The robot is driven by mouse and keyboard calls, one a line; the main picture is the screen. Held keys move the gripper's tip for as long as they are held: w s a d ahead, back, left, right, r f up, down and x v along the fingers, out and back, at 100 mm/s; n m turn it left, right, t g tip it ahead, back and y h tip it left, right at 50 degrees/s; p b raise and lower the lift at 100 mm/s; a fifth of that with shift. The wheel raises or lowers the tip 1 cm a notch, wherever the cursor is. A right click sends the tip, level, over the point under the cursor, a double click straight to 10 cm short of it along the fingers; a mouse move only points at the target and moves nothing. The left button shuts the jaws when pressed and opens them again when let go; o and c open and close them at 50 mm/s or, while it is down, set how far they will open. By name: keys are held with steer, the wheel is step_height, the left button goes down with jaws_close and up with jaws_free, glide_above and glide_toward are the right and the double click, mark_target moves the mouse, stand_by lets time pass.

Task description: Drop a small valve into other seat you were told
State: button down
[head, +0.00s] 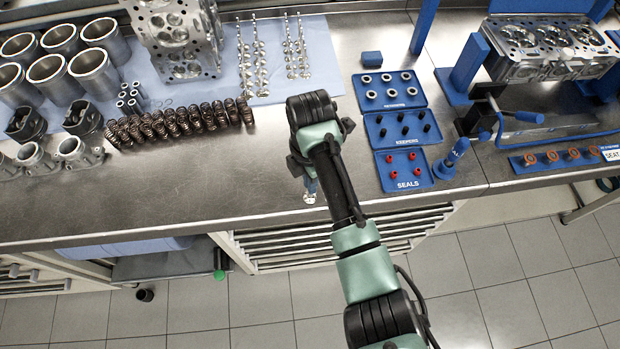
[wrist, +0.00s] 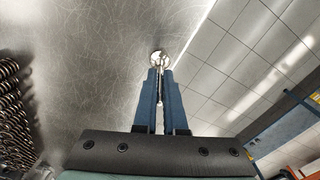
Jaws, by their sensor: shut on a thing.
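A small valve (wrist: 158,58) is held between the two blue fingers of my gripper (wrist: 160,76) in the wrist view, its round shiny head beyond the fingertips and its stem between them. In the head view the valve head (head: 310,199) shows just below my gripper (head: 309,184), over the bench's front edge. The fingers are shut on the stem. A cylinder head (head: 550,42) with round chambers lies in a blue fixture at the upper right, well away from my gripper. Its individual valve seats are too small to tell apart.
More valves (head: 298,45) lie in rows on a pale blue cloth (head: 322,55). A row of springs (head: 178,122) lies to the left. The blue seals tray (head: 408,184) and a blue upright tool (head: 457,150) stand to the right. Bare steel bench (head: 220,170) lies left of my gripper.

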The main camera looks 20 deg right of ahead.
steer(key=shift+f, duration=0.25)
steer(key=c, duration=0.9)
jaws_free()
step_height(320, 180, up, 12)
steer(key=shift+f+p, duration=0.15)
steer(key=shift+p, duration=0.75)
steer(key=shift+r+p, duration=0.55)
steer(key=shift+r, duration=0.15)
